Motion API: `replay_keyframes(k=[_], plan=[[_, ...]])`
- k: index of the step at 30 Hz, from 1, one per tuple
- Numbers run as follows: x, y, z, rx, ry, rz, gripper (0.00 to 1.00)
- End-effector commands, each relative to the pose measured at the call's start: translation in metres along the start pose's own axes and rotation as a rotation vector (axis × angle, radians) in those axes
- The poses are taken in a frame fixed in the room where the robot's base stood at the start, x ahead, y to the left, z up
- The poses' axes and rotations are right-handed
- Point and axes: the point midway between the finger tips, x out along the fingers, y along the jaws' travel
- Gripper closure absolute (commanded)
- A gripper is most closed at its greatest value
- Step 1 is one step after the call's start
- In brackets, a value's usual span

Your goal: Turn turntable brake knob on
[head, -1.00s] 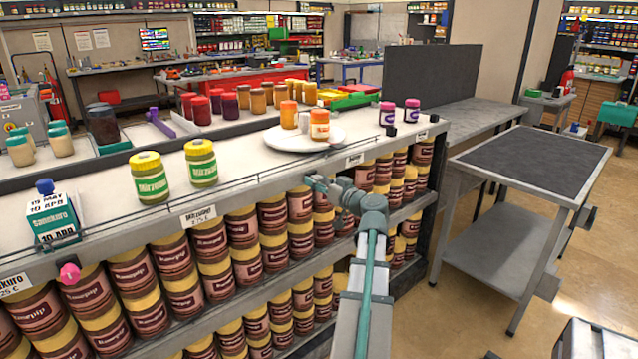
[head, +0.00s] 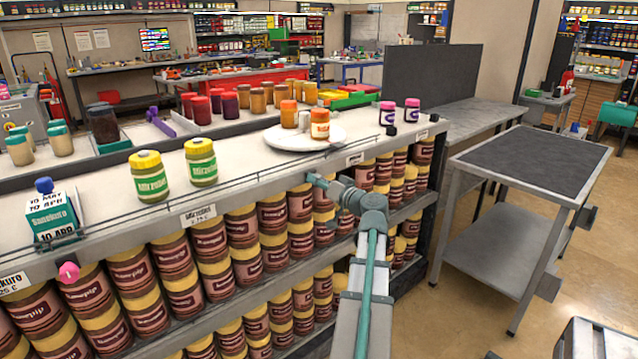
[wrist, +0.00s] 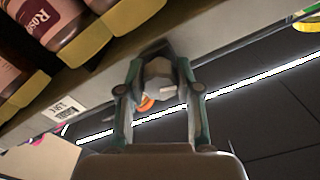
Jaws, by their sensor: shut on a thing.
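The turntable (head: 281,142) is a white round plate on the shelf top, with orange-lidded jars on it. My gripper (head: 314,180) is at the shelf's front edge, just below the turntable in the head view. In the wrist view, my gripper (wrist: 158,82) has its two teal-sided fingers on either side of a grey, rounded knob (wrist: 158,68) under a dark mount at the shelf edge. The fingers are shut on this knob. A small orange part shows between the fingers, below the knob. The head view hides the knob, and its marking is too small to read.
Green-and-yellow jars (head: 201,162) and a carton (head: 52,222) stand on the shelf top. A pink knob (head: 68,271) is on the front edge at left. Brown jars (head: 208,238) fill the shelves below. A grey cart (head: 530,165) stands at right, with floor between.

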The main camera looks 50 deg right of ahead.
Motion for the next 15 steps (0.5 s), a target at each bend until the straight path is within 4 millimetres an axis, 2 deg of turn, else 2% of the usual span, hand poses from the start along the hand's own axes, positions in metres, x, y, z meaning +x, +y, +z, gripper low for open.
replay_keyframes(k=[15], plan=[[-0.0002, -0.0015, -0.0013, 0.492, 0.000, 0.000, 1.00]])
